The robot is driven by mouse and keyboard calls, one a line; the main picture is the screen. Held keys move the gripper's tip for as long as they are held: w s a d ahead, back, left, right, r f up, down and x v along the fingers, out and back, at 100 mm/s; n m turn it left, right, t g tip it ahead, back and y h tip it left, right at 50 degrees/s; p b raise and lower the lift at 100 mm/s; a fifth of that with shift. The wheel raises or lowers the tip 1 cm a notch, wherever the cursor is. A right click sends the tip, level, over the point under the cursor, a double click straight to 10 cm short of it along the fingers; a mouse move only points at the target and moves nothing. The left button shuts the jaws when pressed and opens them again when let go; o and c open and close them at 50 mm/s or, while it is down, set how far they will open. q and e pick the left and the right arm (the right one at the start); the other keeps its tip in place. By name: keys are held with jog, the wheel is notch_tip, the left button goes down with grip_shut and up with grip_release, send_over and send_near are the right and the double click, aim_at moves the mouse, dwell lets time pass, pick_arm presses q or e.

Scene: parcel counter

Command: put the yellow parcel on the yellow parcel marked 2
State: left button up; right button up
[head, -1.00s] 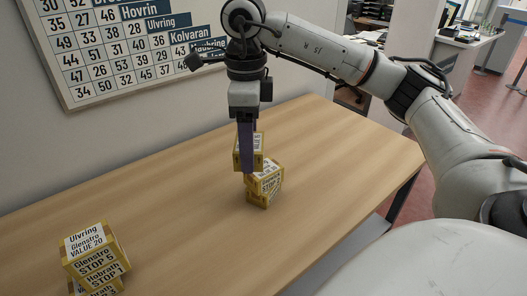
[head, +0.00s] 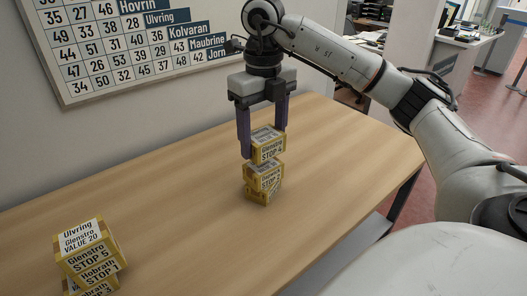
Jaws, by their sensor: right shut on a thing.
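My right gripper (head: 264,150) has its two purple fingers pointing down on either side of a yellow parcel (head: 268,154) with white labels, whose front reads STOP 4. It is shut on this parcel. Directly below are two more yellow parcels, a middle one (head: 264,179) and a bottom one (head: 261,196), stacked slightly twisted on the table. The bottom label seems to read STOP 2, but the print is small; the middle number is unclear. I cannot tell whether the held parcel touches the middle one. My left gripper is out of view.
Another stack of yellow parcels stands at the front left, its top one (head: 88,246) reading Glenstro STOP 5, above one marked STOP 1 (head: 99,275). The wooden table (head: 180,215) is clear between the stacks. A number board (head: 140,50) hangs on the wall behind.

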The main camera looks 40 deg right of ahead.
aim_at(263, 151)
notch_tip(263, 151, down, 3)
jog(key=shift+f, duration=0.15)
jog(key=shift+f, duration=0.2)
jog(key=o, duration=1.2)
jog(key=shift+c, duration=0.2)
jog(key=shift+r, duration=0.1)
notch_tip(263, 151, up, 12)
jog(key=p, duration=0.4)
jog(key=shift+r, duration=0.1)
